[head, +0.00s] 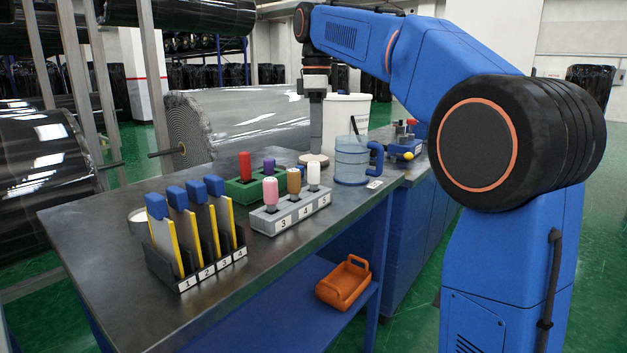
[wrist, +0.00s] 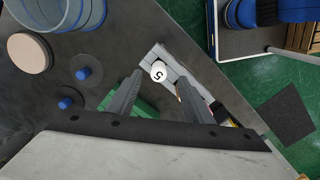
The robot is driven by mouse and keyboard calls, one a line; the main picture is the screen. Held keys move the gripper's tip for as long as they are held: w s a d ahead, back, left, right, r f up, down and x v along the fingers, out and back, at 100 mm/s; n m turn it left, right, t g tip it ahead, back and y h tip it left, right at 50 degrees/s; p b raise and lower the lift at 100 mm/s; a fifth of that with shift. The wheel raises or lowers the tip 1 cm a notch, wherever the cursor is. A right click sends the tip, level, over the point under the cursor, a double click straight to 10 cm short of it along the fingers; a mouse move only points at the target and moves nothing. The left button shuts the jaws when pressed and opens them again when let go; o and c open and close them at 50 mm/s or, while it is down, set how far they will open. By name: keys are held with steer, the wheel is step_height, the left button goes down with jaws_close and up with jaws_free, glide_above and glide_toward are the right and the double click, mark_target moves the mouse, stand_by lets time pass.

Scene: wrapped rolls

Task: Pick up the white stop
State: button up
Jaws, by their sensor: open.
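The white stop (head: 313,174) stands upright in the right-hand slot, marked 5, of a light grey numbered block (head: 291,215). In the wrist view the white stop (wrist: 158,71) shows its round top with a 5, between and beyond my finger ends. My gripper (wrist: 158,88) is open and empty, pointing down over the bench. In the head view my gripper (head: 315,135) hangs behind the stop, apart from it. The grey block (wrist: 172,62) is partly hidden by my fingers in the wrist view.
A pink stop (head: 270,190) and a brown stop (head: 294,181) stand in the same block. Behind is a green block (head: 240,191) with red and purple stops. A blue clear jug (head: 352,160) stands right. A numbered rack (head: 190,250) holds blue-topped pieces at the left.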

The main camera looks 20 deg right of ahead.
mark_target(314, 162)
step_height(314, 162, down, 4)
steer(key=shift+f, duration=0.25)
steer(key=shift+w+a+f, duration=0.1)
steer(key=shift+a+f, duration=0.05)
steer(key=shift+f, duration=1.15)
steer(key=shift+w+a+f, duration=0.1)
steer(key=shift+f, duration=1.15)
steer(key=shift+c, duration=0.3)
jaws_close()
steer(key=shift+r, duration=0.15)
